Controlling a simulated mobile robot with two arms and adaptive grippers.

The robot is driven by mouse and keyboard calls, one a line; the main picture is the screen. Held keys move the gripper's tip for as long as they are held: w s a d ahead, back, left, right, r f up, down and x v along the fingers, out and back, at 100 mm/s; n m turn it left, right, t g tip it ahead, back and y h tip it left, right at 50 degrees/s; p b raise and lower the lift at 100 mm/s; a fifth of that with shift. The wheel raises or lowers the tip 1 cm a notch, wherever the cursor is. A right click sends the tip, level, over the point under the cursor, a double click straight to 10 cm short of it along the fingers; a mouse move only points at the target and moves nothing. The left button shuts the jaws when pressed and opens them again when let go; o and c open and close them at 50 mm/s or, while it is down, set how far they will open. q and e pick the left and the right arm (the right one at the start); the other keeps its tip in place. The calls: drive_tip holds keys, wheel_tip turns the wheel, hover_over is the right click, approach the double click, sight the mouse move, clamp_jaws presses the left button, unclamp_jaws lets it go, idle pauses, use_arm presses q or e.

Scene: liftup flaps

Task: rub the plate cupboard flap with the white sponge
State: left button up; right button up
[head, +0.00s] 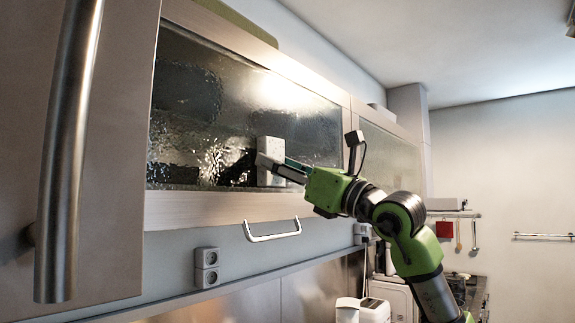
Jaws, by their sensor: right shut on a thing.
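The cupboard flap is a closed panel of dark textured glass (240,105) in a pale frame, with a metal bar handle (272,231) below its lower edge. My right gripper (268,163) reaches in from the right and is shut on the white sponge (270,147). The sponge is upright at the lower right part of the glass and appears to be against it; the exact contact cannot be told. The gripper covers part of the sponge. My left gripper is not in view.
A large vertical metal handle (66,150) stands close at the left. A second flap (390,152) is to the right, behind my right arm. Wall sockets (206,267) are below the cupboard. A white appliance (364,311) stands at the bottom. Utensils hang at the far right.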

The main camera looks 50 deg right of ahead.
sight(248, 154)
drive_tip(key=shift+s+a+p, duration=0.15)
drive_tip(key=shift+a+p, duration=0.2)
drive_tip(key=shift+a, duration=2.2)
drive_tip(key=shift+d+r, duration=0.1)
drive_tip(key=shift+r, duration=0.15)
drive_tip(key=shift+d, duration=0.9)
drive_tip(key=shift+w+d, duration=0.6)
drive_tip(key=shift+d, duration=5.75)
drive_tip(key=shift+s+a+p, duration=0.2)
drive_tip(key=shift+a+p, duration=0.05)
drive_tip(key=shift+a, duration=2.2)
drive_tip(key=shift+s+a+p, duration=0.2)
drive_tip(key=shift+a+p, duration=0.05)
drive_tip(key=shift+a, duration=2.2)
drive_tip(key=shift+s+a+p, duration=0.2)
drive_tip(key=shift+a+p, duration=0.05)
drive_tip(key=shift+a, duration=2.2)
